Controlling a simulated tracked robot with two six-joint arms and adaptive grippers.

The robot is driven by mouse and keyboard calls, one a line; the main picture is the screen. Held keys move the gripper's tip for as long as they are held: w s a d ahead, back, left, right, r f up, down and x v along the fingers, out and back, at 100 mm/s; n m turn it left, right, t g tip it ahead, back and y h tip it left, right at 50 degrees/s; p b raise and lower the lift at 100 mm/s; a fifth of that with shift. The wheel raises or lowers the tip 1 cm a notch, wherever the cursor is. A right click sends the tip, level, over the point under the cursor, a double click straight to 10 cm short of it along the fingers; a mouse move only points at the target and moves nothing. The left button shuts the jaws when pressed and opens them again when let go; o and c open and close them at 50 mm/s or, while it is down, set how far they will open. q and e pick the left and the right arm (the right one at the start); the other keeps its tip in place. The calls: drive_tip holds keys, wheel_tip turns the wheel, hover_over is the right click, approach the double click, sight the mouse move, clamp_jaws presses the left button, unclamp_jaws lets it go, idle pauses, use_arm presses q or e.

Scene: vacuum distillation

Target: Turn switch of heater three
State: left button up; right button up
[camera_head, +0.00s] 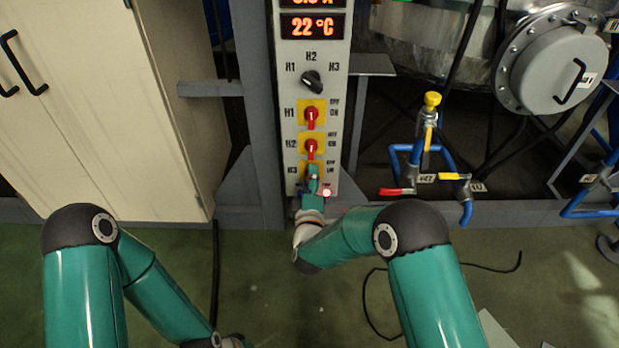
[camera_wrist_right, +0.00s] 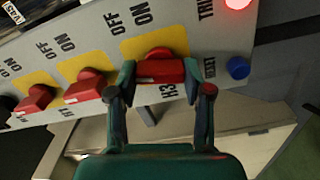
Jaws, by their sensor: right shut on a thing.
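The heater three switch is a red rotary handle on a yellow plate, the lowest of three on the grey control panel (camera_head: 334,85). In the right wrist view the red switch (camera_wrist_right: 160,67) sits between my fingers, beside the H3 label. My right gripper (camera_head: 313,178) is at the H3 row in the head view and hides most of that switch. In the wrist view the right gripper (camera_wrist_right: 160,76) is shut on the switch, one finger at each end. My left arm reaches down to the bottom edge of the head view; its gripper is out of the frame.
The H1 switch (camera_head: 311,115) and H2 switch (camera_head: 311,147) sit just above. A black selector knob (camera_head: 311,80) and a 22 °C display (camera_head: 312,26) are higher. A lit red lamp (camera_wrist_right: 238,3) and a blue button (camera_wrist_right: 238,68) are close to my right fingers. Valve pipes (camera_head: 428,150) stand right.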

drive_tip(key=shift+s+a+f+n+p, duration=0.1)
drive_tip(key=shift+a+n+p, duration=0.1)
drive_tip(key=shift+n, duration=0.5)
drive_tip(key=shift+a+f+n+p, duration=0.1)
drive_tip(key=shift+n+p, duration=0.05)
drive_tip(key=shift+n, duration=0.55)
drive_tip(key=shift+f, duration=0.1)
drive_tip(key=o, duration=1.2)
drive_tip(key=shift+c, duration=0.2)
drive_tip(key=shift+d, duration=0.15)
drive_tip(key=s, duration=1.2)
